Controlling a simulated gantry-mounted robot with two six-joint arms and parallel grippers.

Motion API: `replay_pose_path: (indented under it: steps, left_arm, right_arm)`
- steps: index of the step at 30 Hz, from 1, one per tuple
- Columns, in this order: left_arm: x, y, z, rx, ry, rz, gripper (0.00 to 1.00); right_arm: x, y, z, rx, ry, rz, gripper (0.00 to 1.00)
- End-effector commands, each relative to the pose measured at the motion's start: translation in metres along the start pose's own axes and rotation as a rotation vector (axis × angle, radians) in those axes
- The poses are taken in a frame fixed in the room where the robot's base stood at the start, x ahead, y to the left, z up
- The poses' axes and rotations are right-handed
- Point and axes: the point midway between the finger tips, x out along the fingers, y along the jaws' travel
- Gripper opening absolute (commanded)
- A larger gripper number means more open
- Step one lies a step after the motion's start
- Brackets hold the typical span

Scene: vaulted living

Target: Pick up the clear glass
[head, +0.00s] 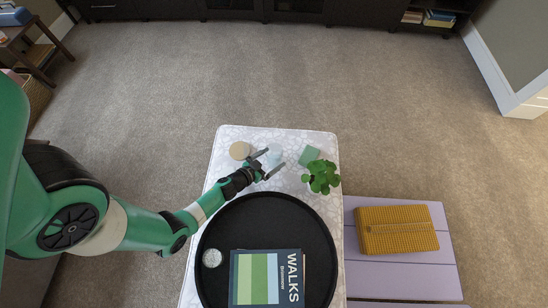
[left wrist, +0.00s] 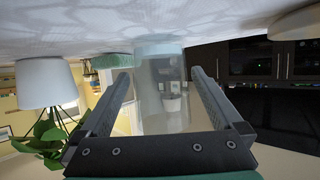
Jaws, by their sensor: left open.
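The clear glass (head: 275,150) stands near the far end of the white patterned table (head: 225,140). In the left wrist view, which is upside down, the glass (left wrist: 160,90) is see-through and upright on the table. My left gripper (head: 271,161) is open, its fingers pointing at the glass. In the left wrist view the fingers (left wrist: 161,74) lie to either side of the glass, with gaps between. I cannot tell how deep the glass sits between them. My right gripper is in neither view.
A round beige item (head: 239,150) is left of the glass. A green item (head: 309,155) and a leafy plant (head: 321,175) are to the right. A black round tray (head: 215,285) nearer me holds a book (head: 268,278) and a small silvery round item (head: 212,258).

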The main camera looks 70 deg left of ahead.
Motion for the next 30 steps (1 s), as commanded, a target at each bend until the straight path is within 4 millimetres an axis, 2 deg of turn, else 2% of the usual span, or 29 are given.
replay_pose_path:
  steps: [1, 2, 16, 25, 30]
  left_arm:
    - [0.0, 0.0, 0.0, 0.0, 0.0, 0.0, 1.0]
    - [0.0, 0.0, 0.0, 0.0, 0.0, 0.0, 0.95]
    - [-0.001, 0.0, 0.0, 0.0, 0.001, 0.0, 0.1]
    - [-0.001, 0.0, -0.003, 0.0, 0.002, 0.0, 0.09]
    - [-0.007, 0.0, -0.017, 0.0, 0.002, 0.0, 0.09]
  right_arm:
    - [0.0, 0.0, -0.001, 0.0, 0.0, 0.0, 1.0]
    - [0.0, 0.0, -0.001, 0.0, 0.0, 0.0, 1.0]
    - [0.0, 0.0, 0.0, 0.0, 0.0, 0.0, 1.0]
    - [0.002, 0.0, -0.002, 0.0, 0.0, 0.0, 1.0]
    - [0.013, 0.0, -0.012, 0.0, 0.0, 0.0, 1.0]
